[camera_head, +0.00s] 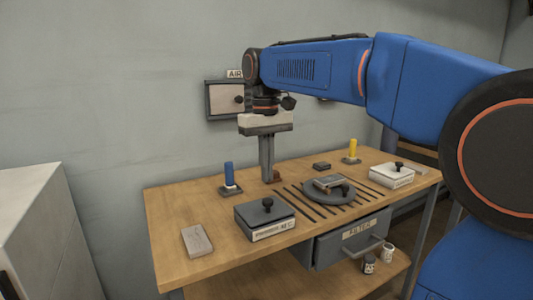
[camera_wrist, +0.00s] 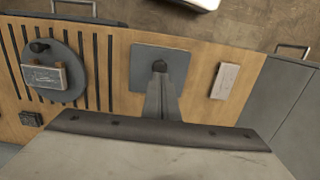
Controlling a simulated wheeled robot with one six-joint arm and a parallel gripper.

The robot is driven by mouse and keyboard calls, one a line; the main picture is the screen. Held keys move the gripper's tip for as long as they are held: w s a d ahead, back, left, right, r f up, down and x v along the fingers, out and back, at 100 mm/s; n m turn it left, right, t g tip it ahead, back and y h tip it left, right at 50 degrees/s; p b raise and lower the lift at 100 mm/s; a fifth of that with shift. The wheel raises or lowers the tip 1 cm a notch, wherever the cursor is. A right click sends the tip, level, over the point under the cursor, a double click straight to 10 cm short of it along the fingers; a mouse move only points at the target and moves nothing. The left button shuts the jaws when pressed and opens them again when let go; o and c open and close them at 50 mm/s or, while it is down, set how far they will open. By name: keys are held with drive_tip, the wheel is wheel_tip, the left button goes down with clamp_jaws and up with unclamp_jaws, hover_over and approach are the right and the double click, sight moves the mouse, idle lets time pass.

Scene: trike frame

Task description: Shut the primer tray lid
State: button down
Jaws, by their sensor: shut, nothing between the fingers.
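The primer tray (camera_head: 272,232) is a box at the front of the workbench, with a label on its front that seems to read PRIMER. Its dark grey lid (camera_head: 252,212) with a black knob (camera_head: 267,203) lies flat on top and looks shut. In the wrist view the lid (camera_wrist: 142,68) and its knob (camera_wrist: 159,66) show just beyond my fingertips. My gripper (camera_head: 268,180) is shut and empty, pointing down over the bench behind the tray. It appears apart from the lid, and its fingers (camera_wrist: 160,88) hide part of the tray in the wrist view.
A grey round plate (camera_head: 343,197) bearing a block sits right of the tray, over dark slots. A white box (camera_head: 391,177) with a knob stands farther right. A blue cylinder (camera_head: 229,174) stands behind the tray. A pale block (camera_head: 196,241) lies left. A FILTER drawer (camera_head: 352,247) is below.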

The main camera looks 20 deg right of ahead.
sight(269, 201)
drive_tip(key=shift+s+f, duration=0.15)
drive_tip(key=shift+f, duration=2.55)
drive_tip(key=shift+s+f, duration=0.4)
drive_tip(key=shift+f, duration=0.45)
drive_tip(key=shift+r, duration=0.1)
wheel_tip(269, 201, up, 15)
drive_tip(key=s+d+f+m+t, duration=0.1)
drive_tip(key=s+d+f+t, duration=0.1)
drive_tip(key=s+f, duration=0.8)
drive_tip(key=s+d+f+t, duration=0.3)
drive_tip(key=s+f, duration=0.8)
drive_tip(key=f, duration=0.9)
drive_tip(key=shift+s+d+m, duration=0.3)
drive_tip(key=shift+d+m, duration=0.1)
